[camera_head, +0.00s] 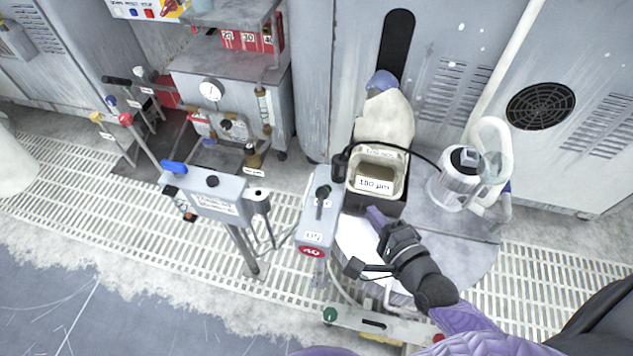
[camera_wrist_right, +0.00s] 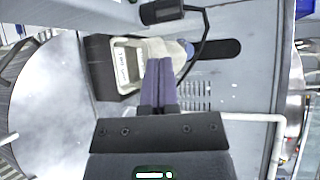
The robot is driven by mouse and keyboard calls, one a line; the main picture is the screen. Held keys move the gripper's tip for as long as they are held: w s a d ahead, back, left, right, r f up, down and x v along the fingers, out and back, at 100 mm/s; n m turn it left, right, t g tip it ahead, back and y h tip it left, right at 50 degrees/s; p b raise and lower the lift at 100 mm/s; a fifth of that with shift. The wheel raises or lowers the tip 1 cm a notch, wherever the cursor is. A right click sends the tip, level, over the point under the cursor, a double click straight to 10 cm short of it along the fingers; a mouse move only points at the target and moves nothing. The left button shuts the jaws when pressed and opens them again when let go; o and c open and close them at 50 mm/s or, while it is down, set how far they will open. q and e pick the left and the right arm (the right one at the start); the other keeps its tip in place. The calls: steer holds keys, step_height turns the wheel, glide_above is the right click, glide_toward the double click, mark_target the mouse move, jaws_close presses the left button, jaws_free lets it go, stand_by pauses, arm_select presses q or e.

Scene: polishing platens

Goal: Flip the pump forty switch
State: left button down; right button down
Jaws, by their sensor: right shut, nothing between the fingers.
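The pump forty switch is a grey upright box (camera_head: 317,225) with a red oval label reading 40 near its lower end. I cannot make out the 40 label or the lever in the wrist view. My left gripper is not in view.
A bin (camera_head: 377,195) labelled 180 µm stands just beyond my right gripper, with a black cable beside it. A clear jar (camera_head: 456,185) stands to its right. Another grey control box (camera_head: 212,195) on a post is left of the switch.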

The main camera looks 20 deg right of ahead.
mark_target(342, 176)
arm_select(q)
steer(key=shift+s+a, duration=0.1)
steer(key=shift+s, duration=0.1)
arm_select(e)
steer(key=shift+r, duration=0.1)
